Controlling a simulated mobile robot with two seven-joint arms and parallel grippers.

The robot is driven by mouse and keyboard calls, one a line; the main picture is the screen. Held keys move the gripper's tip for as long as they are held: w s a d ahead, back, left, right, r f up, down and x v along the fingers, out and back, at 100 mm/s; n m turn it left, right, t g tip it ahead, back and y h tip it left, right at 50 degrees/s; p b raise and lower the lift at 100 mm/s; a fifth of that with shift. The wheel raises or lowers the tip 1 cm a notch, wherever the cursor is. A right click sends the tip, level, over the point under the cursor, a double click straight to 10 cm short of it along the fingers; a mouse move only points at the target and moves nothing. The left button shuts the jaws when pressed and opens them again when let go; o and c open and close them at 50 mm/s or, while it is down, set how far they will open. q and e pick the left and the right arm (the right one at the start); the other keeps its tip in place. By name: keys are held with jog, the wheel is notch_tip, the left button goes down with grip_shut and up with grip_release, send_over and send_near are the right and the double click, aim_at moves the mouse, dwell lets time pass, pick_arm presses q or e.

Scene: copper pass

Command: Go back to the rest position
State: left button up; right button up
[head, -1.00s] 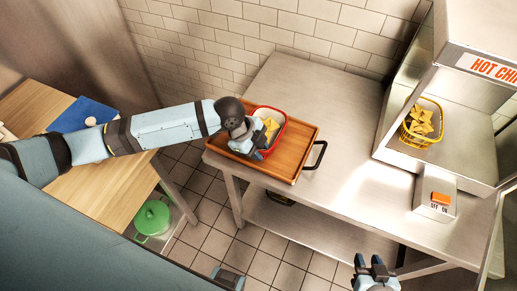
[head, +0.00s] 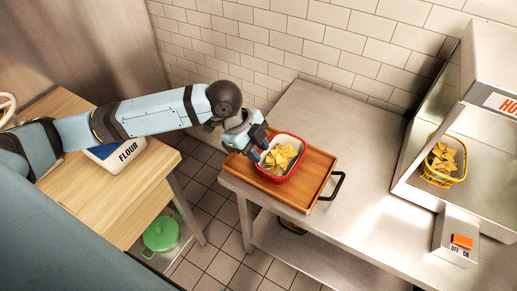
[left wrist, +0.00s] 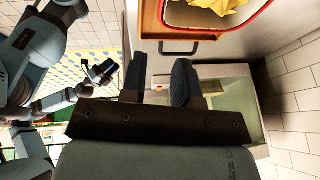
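My left gripper (head: 262,149) is at the left rim of a red basket (head: 284,176) of yellow chips. The basket stands upright on a brown wooden tray (head: 318,172) on the steel table. In the left wrist view the left gripper's two fingers (left wrist: 160,82) are apart with nothing between them. The basket's red rim (left wrist: 232,27) shows beyond them at the top. I cannot tell whether a finger touches the basket. My right gripper is outside the head view; in the left wrist view it (left wrist: 100,70) appears small, with its fingers apart and empty.
A yellow basket (head: 443,163) of chips sits in the hot-chip station at right, near an orange switch (head: 462,241). A green pot (head: 160,236) stands below. The steel table's middle (head: 365,150) is clear.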

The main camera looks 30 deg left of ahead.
pick_arm(q)
jog(key=d+f+n+t+h, duration=0.1)
jog(key=d+f+n, duration=0.1)
jog(key=s+d+f+n+t+p, duration=0.1)
jog(key=d+f+n+t, duration=0.1)
jog(key=d+f+n, duration=0.1)
jog(key=s+d+f+n+t+h, duration=0.1)
jog(key=d+f+n+t, duration=0.1)
jog(key=f, duration=0.1)
jog(key=shift+s+d+f+n+h+p, duration=0.1)
jog(key=shift+d+f+n+h+p, duration=0.1)
jog(key=shift+d+n+h+p, duration=0.15)
jog(key=s+a+f+n+t+y+p, duration=0.1)
jog(key=s+a+f+n+t+y, duration=0.3)
jog(key=s+f+n, duration=0.4)
jog(key=s+a+f, duration=0.1)
jog(key=s, duration=0.3)
jog(key=shift+a, duration=0.2)
jog(key=shift+s+d+f+n, duration=0.1)
jog(key=shift+n, duration=0.15)
